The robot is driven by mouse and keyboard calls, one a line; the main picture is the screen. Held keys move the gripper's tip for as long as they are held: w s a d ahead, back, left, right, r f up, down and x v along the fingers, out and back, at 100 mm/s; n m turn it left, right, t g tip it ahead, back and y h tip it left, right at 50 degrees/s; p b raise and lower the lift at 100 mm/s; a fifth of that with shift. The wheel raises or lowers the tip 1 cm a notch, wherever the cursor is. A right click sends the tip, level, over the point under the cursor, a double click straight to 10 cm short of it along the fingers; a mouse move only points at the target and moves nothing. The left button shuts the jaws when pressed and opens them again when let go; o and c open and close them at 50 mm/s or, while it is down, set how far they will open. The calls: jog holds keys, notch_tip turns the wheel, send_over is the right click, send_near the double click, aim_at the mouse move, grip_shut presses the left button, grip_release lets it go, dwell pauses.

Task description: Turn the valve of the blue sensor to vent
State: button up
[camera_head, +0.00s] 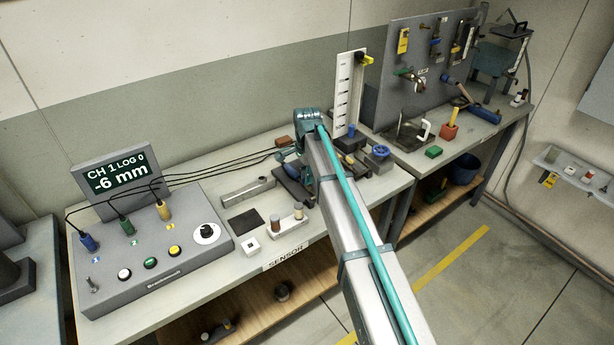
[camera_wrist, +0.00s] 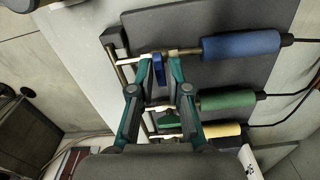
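In the wrist view the blue sensor (camera_wrist: 240,45) lies at the upper right, joined by a brass pipe to a valve with a blue lever (camera_wrist: 158,68). The lever stands across the pipe, pointing down in the picture. My gripper (camera_wrist: 157,68) is open, one teal finger on each side of the lever. The lever seems nearer the right finger; I cannot tell whether they touch.
Below the blue sensor lie a green sensor (camera_wrist: 225,101) and a yellow sensor (camera_wrist: 221,131), with the green lever (camera_wrist: 168,119) close to my fingers. Black cables run right. In the head view a grey console (camera_head: 150,245) stands at the left, its display (camera_head: 117,175) reading -6 mm.

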jog(key=shift+o, duration=1)
jog(key=shift+r, duration=0.1)
notch_tip(320, 180, up, 12)
